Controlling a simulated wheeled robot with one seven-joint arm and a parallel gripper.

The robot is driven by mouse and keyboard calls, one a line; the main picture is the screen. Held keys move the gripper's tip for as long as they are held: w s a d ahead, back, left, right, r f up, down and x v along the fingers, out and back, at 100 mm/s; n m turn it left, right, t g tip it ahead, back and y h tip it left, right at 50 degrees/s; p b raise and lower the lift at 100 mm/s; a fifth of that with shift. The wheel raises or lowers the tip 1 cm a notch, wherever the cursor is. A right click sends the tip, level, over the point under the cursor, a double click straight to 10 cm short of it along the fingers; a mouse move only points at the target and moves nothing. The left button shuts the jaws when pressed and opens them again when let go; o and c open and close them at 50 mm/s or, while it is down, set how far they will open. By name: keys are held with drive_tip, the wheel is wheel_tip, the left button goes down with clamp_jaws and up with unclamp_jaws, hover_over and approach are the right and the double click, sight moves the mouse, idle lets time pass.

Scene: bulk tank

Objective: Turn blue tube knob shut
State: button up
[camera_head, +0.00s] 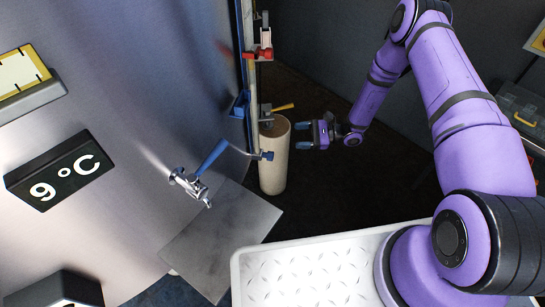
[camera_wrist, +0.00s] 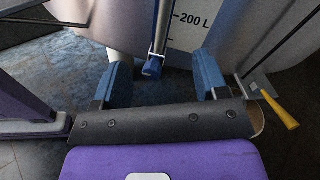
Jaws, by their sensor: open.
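A small blue knob (camera_head: 267,155) sits at the end of a thin metal tube, in front of the tan cylinder. What appears to be the same blue knob (camera_wrist: 152,68) shows in the wrist view, beyond my fingers and between them in the picture. My gripper (camera_head: 303,135) is open and empty, a short way to the right of the knob and apart from it. Its two blue fingers show in the wrist view (camera_wrist: 163,76), spread wide. I cannot tell which way the knob is turned.
A blue-handled tap (camera_head: 210,158) juts from the metal tank (camera_head: 130,190) on the left. The tan cylinder (camera_head: 274,175) stands behind the knob. A yellow lever (camera_head: 283,106) is above it. A red clamp (camera_head: 259,53) is higher up. Dark floor lies right of the cylinder.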

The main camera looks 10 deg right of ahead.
sight(272, 156)
wheel_tip(272, 156, down, 12)
drive_tip(key=s+m+t, duration=0.3)
drive_tip(key=m+t, duration=0.1)
drive_tip(key=m, duration=0.1)
drive_tip(key=x, duration=1.1)
drive_tip(key=shift+r, duration=0.1)
drive_tip(key=shift+w, duration=0.1)
drive_tip(key=c, duration=0.9)
